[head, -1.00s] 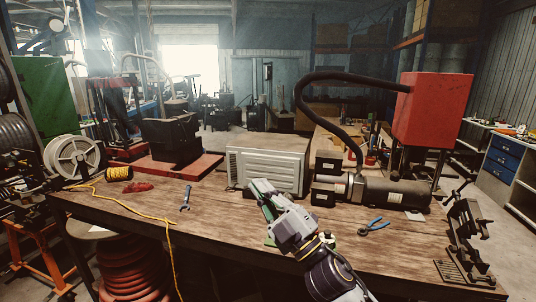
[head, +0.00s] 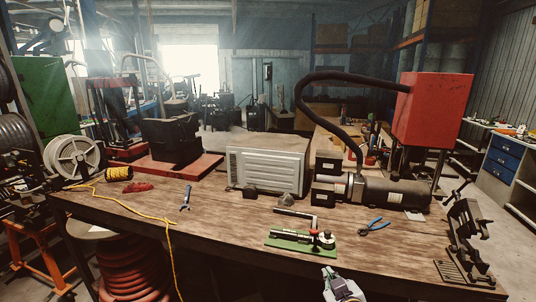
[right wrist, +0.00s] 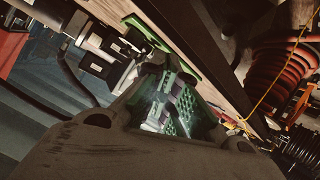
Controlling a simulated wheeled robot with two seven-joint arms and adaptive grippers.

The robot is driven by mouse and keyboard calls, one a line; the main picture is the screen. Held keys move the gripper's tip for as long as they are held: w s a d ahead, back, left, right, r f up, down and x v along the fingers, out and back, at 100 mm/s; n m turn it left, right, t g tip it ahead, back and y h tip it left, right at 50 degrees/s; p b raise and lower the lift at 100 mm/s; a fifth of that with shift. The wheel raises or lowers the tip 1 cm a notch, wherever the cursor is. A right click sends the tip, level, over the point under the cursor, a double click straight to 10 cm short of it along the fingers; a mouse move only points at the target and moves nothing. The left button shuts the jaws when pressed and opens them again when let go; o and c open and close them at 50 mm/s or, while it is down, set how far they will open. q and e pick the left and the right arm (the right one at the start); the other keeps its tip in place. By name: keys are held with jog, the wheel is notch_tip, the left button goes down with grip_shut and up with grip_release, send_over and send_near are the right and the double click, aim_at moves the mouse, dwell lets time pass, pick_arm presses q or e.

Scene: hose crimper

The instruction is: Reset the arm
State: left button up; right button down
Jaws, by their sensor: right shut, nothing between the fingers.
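My right gripper (head: 332,274) shows at the bottom edge of the head view, in front of the workbench's front edge. It is shut and empty. Its fingers (right wrist: 173,108) also show pressed together in the middle of the right wrist view, with green pads. The rest of the right arm is mostly cut off by the frame. My left gripper is in neither view. The wooden workbench (head: 225,222) spans the head view. A green-based tool with a red and silver fitting (head: 318,238) stands on it near the front edge.
On the bench are a grey metal box (head: 268,166), a dark motor cylinder (head: 395,192), blue pliers (head: 373,226), a wrench (head: 186,197) and a yellow cord (head: 128,207). A black stand (head: 466,232) is at the right end.

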jog(key=s+d+f+m+g, duration=0.1)
jog(key=s+d+f+g, duration=0.1)
jog(key=s+f+g, duration=0.5)
jog(key=s+d+f+m+g, duration=0.1)
jog(key=s+d+f+g, duration=0.2)
jog(key=s+f, duration=1.1)
jog(key=f, duration=1.3)
jog(key=s+f, duration=0.2)
jog(key=f, duration=1.3)
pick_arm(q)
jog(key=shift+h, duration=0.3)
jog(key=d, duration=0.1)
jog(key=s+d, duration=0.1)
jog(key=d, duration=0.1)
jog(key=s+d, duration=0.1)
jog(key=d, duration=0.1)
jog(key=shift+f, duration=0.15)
pick_arm(e)
jog(key=s+d+f+g, duration=0.1)
jog(key=s+d+f, duration=0.1)
jog(key=s+f, duration=0.7)
jog(key=s+d+f+g, duration=0.1)
jog(key=s+d+f, duration=0.1)
jog(key=s+f, duration=0.8)
jog(key=s, duration=0.2)
jog(key=shift+s, duration=0.4)
